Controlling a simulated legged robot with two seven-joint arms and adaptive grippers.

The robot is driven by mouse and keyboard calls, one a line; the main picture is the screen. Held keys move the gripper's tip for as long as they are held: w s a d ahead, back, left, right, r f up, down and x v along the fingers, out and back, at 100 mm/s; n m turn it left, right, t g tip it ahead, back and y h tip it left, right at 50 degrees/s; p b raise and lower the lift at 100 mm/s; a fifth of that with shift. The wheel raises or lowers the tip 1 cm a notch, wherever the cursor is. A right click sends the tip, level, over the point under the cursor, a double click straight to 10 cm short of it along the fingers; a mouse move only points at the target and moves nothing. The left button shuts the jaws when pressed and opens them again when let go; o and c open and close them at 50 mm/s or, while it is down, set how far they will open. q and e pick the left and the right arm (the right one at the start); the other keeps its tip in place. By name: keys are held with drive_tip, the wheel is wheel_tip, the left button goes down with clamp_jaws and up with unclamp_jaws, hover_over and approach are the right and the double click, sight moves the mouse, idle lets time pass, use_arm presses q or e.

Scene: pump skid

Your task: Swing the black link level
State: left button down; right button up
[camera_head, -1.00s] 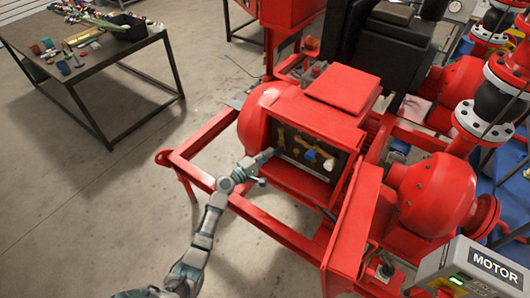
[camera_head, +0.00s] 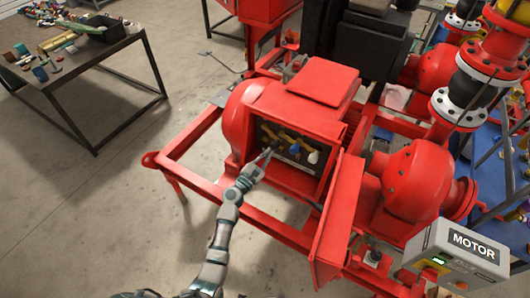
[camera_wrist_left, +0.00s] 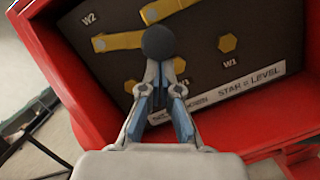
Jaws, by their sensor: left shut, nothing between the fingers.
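The black link shows in the left wrist view as a yellow bar (camera_wrist_left: 118,42) with a round black knob (camera_wrist_left: 158,42) on its right part. The bar starts at a stud near the W2 mark and looks slightly below the line of the upper studs. My left gripper (camera_wrist_left: 163,72) is shut and empty, its fingertips right at the knob's lower side; whether they touch it I cannot tell. In the head view my left gripper (camera_head: 268,154) is at the left part of the dark terminal panel (camera_head: 310,171). My right gripper is not in view.
Blue-knobbed (camera_head: 294,149) and white-knobbed (camera_head: 313,157) links sit to the right. A red box rim (camera_wrist_left: 262,143) surrounds the panel, and its open red door (camera_head: 338,215) stands at the right. A motor control box (camera_head: 455,262) is at lower right.

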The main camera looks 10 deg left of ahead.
use_arm(q)
drive_tip(key=shift+s+d+r+p, duration=0.2)
drive_tip(key=shift+d+r+p, duration=0.5)
drive_tip(key=shift+r, duration=0.4)
